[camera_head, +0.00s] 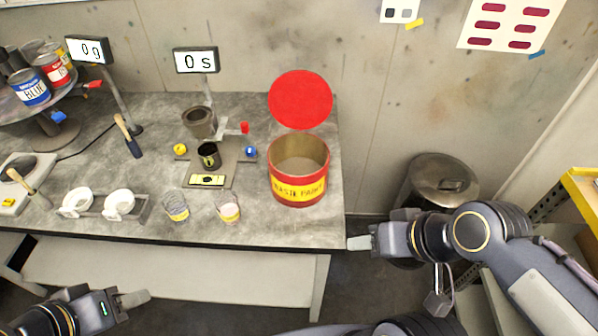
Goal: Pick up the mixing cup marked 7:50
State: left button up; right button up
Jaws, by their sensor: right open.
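Two small clear cups stand near the front edge of the grey bench: a left cup (176,206) with a yellow label, and a right cup (228,207) with pale pinkish contents and a yellow label. The writing on both labels is too small to read, so I cannot tell which is marked 7:50. My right gripper (352,243) is open and empty, just off the bench's front right corner, to the right of both cups. My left gripper (140,298) is low in front of the bench, apart from the cups; its jaw opening cannot be made out.
A red waste paint bucket (299,188) with its red lid raised stands right of the cups. A rack with white bowls (104,207) is left of them. A viscosity-style stand (209,160) with a dark cup is behind. A metal bin (440,182) stands beyond the bench.

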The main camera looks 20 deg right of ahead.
aim_at(173, 201)
jog(key=i+j+z, duration=0.2)
jog(key=j, duration=0.3)
jog(key=j+z, duration=0.2)
jog(key=j, duration=0.35)
jog(key=i+j+z, duration=0.2)
jog(key=j, duration=0.35)
jog(key=k+l, duration=0.05)
jog(key=k, duration=0.05)
